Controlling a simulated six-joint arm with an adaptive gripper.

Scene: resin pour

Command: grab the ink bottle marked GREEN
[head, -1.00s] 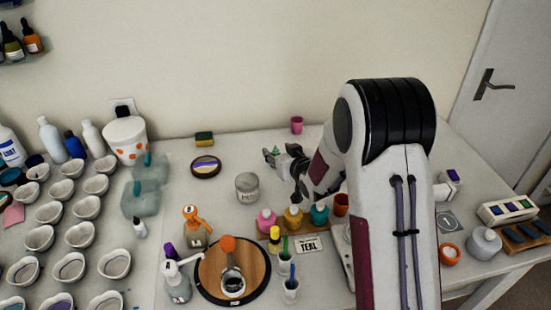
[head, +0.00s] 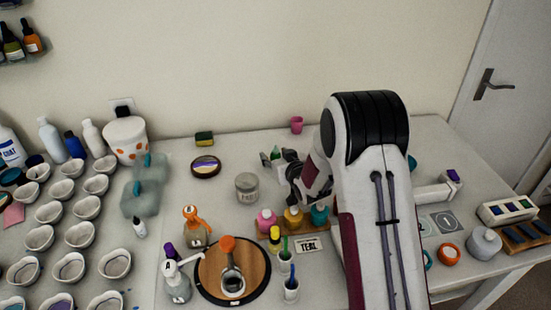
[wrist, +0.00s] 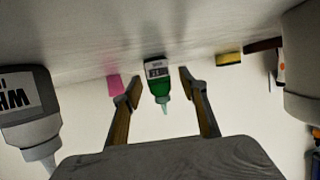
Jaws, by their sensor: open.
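The ink bottle with green ink (wrist: 158,80) appears upside down in the wrist view, with a white label that I cannot read clearly. Only a small green part of it (head: 276,153) shows in the head view, beside my gripper at the back of the table. My gripper (wrist: 158,75) is open. In the wrist view its two fingers stand on either side of the bottle, with gaps on both sides. A bottle with a label starting "WH" (wrist: 28,110) is large at the left of the wrist view.
A pink cup (head: 297,125) stands behind near the wall. A yellow-green sponge (head: 204,138), a round dish (head: 206,166) and a grey jar (head: 247,188) are to the left. Several colored bottles stand in a wooden holder (head: 281,232) in front of my gripper. The back table between sponge and pink cup is clear.

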